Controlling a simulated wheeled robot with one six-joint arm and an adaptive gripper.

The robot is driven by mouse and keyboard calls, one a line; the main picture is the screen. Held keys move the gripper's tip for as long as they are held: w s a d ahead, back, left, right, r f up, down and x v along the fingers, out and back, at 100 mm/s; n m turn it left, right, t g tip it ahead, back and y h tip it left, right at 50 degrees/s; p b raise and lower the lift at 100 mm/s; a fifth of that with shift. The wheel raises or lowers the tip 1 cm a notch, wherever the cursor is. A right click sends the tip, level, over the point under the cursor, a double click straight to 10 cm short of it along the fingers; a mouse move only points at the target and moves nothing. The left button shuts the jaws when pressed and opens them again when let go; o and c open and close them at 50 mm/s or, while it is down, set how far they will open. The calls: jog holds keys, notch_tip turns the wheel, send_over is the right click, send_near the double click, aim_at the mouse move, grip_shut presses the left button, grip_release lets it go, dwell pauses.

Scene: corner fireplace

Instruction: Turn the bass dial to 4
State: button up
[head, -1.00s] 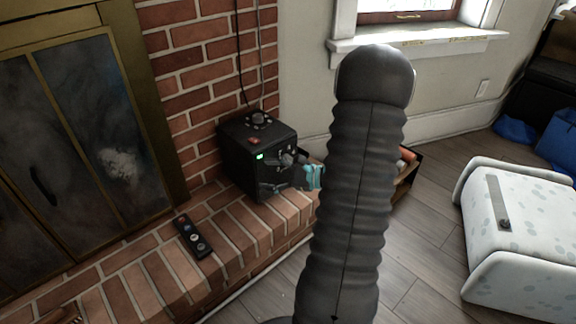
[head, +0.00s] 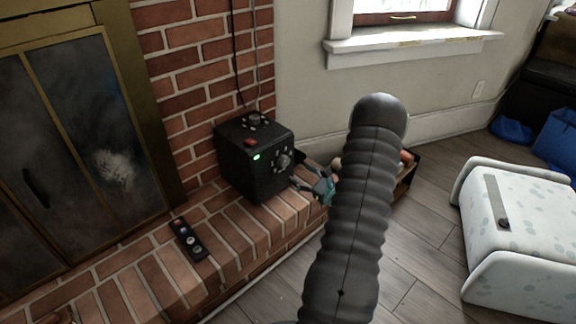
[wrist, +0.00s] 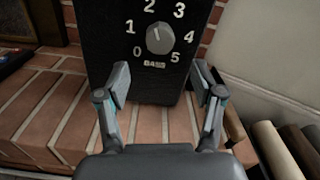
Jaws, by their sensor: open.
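The bass dial (wrist: 159,38) is a round grey knob on the front of a black box (wrist: 110,40). Numbers 0 to 5 ring it, with "BASS" printed below. Its light mark points up and slightly left, roughly toward 2. In the head view the dial (head: 284,162) is on the right-hand face of the black box (head: 240,172), which stands on the brick hearth. My gripper (wrist: 162,82) is open and empty, its fingers apart below the dial and not touching it. In the head view my gripper (head: 304,180) is just right of the box, partly hidden by my arm.
A black remote (head: 189,239) lies on the brick hearth (head: 225,232). The box has another knob (head: 254,118) and a red switch on top, and a green light. An open box of rolls (head: 405,170) stands behind my arm. A white patterned seat (head: 530,225) is at right.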

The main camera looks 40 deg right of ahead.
aim_at(287, 164)
jog(key=w, duration=0.7)
jog(key=shift+a, duration=0.3)
jog(key=c, duration=1.1)
